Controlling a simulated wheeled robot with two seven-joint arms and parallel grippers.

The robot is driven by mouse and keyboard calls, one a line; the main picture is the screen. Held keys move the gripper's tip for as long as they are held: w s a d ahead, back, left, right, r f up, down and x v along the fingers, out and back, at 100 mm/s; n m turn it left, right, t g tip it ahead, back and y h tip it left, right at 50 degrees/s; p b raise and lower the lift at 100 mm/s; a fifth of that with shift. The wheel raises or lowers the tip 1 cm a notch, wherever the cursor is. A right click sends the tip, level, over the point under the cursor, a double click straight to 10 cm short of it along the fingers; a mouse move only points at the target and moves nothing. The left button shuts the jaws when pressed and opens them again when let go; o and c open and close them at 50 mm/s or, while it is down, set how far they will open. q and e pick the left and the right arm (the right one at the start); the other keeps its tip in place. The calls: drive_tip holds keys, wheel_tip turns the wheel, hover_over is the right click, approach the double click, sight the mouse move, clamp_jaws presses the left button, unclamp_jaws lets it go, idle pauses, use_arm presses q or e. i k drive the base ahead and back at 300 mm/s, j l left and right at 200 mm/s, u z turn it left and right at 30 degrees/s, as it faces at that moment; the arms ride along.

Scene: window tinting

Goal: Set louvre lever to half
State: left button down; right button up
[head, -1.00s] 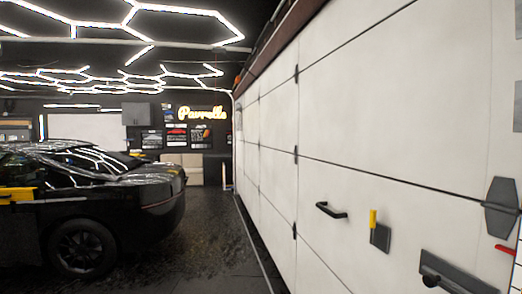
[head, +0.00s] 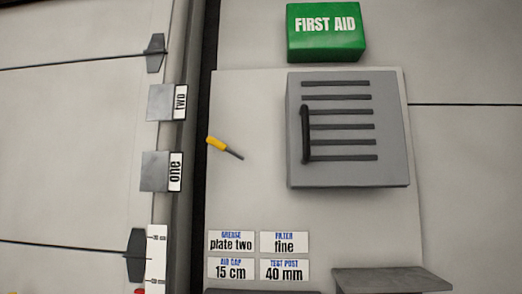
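A grey louvre box (head: 398,130) with several dark horizontal slats is fixed on a pale panel (head: 250,100) in the head view. A black upright bar (head: 306,134) runs down the left part of its slats. To the left of the box is a small lever (head: 222,147) with a yellow grip and a thin grey shaft. The lever is tilted, its yellow end pointing up and to the left. No marks for lever positions can be made out. Neither of my grippers is in view.
A green FIRST AID box (head: 326,32) is above the louvre. Label cards (head: 231,241) sit below the lever. A grey shelf (head: 390,280) juts out at the bottom right. Grey plates tagged "two" (head: 160,103) and "one" (head: 155,172) and a white scale (head: 156,260) are at left.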

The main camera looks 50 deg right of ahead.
sight(211, 139)
drive_tip(key=z, duration=1.15)
